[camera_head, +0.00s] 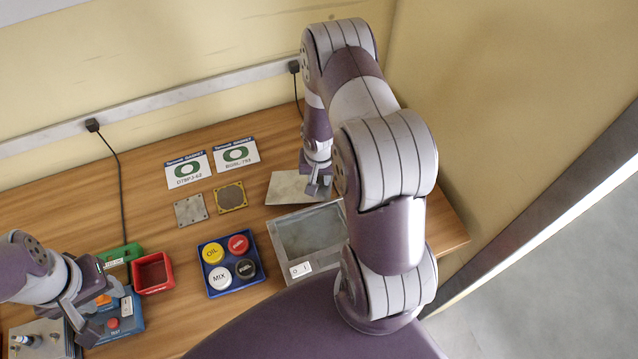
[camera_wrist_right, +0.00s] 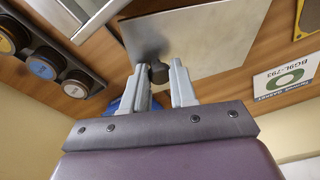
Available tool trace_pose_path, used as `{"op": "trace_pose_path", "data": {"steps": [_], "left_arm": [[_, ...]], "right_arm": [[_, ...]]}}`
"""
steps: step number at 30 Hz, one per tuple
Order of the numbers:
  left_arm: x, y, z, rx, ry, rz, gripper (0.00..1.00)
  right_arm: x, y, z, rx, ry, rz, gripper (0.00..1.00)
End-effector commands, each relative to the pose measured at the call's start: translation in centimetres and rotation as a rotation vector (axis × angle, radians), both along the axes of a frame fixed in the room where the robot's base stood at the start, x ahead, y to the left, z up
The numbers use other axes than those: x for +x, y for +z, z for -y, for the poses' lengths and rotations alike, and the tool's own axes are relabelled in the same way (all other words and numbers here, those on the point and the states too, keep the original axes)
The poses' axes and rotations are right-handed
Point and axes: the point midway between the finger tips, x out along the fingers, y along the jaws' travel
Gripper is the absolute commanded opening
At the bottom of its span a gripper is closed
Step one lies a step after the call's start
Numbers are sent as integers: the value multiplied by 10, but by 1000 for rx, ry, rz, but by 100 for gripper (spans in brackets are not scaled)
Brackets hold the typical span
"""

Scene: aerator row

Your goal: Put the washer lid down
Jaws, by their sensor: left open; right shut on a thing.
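The washer lid (camera_head: 287,186) is a flat grey metal plate beyond the far edge of the washer (camera_head: 283,256), an open grey box with a pale rim. In the right wrist view the lid (camera_wrist_right: 205,38) has a small dark knob (camera_wrist_right: 159,73). My right gripper (camera_head: 319,190) is shut on this knob; I cannot tell whether the plate touches the table. The washer's opening is uncovered, its right side partly hidden by my right arm. My left gripper (camera_head: 92,312) is open at the front left, by a blue test box (camera_head: 128,322) with a red button.
A blue tray (camera_head: 207,285) with several coloured round caps stands left of the washer. A red open bin (camera_head: 153,272) is further left. Two small square plates (camera_head: 191,210) (camera_head: 231,197) and two gasket cards (camera_head: 187,170) (camera_head: 236,154) lie left of the lid. The wall is behind.

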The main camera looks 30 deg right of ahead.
Motion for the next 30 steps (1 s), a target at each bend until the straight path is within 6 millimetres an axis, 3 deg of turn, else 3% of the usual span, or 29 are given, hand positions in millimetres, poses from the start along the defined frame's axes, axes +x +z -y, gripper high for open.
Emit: {"op": "trace_pose_path", "data": {"steps": [9,15,16,18,26,30], "left_arm": [[0,-3,0,0,0,0,43],[0,-3,0,0,0,0,43],[0,-3,0,0,0,0,43],[0,-3,0,0,0,0,43],[0,-3,0,0,0,0,43],[0,-3,0,0,0,0,43]], "right_arm": [[-1,-46,0,0,1,-2,0],[-1,-47,0,0,1,-1,0],[-1,-47,0,0,1,-2,36],[-1,-47,0,0,1,-1,52],[0,-46,0,-1,1,-1,52],[0,-32,-1,-1,0,2,52]]}}
